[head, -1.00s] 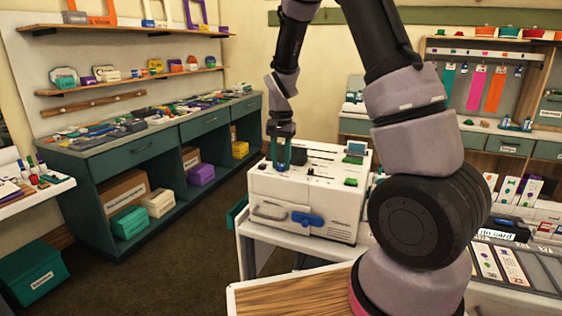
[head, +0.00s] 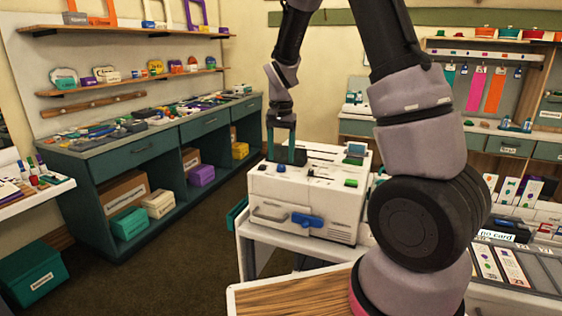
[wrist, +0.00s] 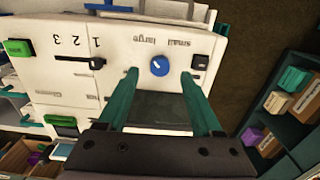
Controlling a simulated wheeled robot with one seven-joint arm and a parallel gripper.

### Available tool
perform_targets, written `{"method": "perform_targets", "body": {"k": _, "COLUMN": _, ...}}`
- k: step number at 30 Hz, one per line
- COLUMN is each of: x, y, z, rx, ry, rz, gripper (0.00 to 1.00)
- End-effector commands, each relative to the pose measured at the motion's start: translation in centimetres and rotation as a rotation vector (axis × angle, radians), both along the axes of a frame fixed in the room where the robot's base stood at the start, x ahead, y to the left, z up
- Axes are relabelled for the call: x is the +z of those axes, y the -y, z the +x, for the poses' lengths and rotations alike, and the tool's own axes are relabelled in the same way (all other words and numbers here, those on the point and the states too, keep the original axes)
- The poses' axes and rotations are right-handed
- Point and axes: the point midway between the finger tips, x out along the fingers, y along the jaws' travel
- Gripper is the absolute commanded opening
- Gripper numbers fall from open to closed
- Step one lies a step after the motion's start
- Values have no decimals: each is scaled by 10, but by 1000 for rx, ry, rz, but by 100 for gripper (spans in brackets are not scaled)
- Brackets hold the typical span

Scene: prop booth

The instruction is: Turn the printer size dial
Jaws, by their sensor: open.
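The printer (head: 300,222) is a white box with its controls on top. Its size dial (wrist: 160,66) is a small round blue knob with a white mark, beside the printed words "small" and "large", upside down in the wrist view. My gripper (wrist: 160,76) is open with its teal fingers on either side of the dial, and gaps show between dial and fingers. The height of the fingertips above the panel is hard to tell.
Also on the printer are a black slider (wrist: 98,63) by the numbers 1 2 3, a green button (wrist: 17,48) and a blue front handle (head: 307,219). A small black-and-white control (wrist: 200,62) lies just right of the right finger. A workbench (head: 150,150) stands at left beyond open floor.

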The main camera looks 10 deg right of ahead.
Motion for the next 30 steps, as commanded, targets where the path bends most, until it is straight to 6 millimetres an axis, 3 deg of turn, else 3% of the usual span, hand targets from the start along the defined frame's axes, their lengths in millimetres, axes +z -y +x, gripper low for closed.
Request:
{"method": "perform_targets", "body": {"k": 3, "x": 27, "y": 0, "z": 1, "rx": 1, "ry": 6, "rz": 2, "gripper": 67}}
{"method": "perform_targets", "body": {"k": 10, "x": 65, "y": 0, "z": 1, "rx": 1, "ry": 3, "rz": 0, "gripper": 67}}
{"method": "perform_targets", "body": {"k": 15, "x": 77, "y": 0, "z": 1, "rx": 1, "ry": 1, "rz": 0, "gripper": 67}}
{"method": "perform_targets", "body": {"k": 26, "x": 80, "y": 1, "z": -1, "rx": 2, "ry": 5, "rz": 3, "gripper": 67}}
{"method": "perform_targets", "body": {"k": 30, "x": 98, "y": 7, "z": -12, "rx": 11, "ry": 38, "rz": 36, "gripper": 67}}
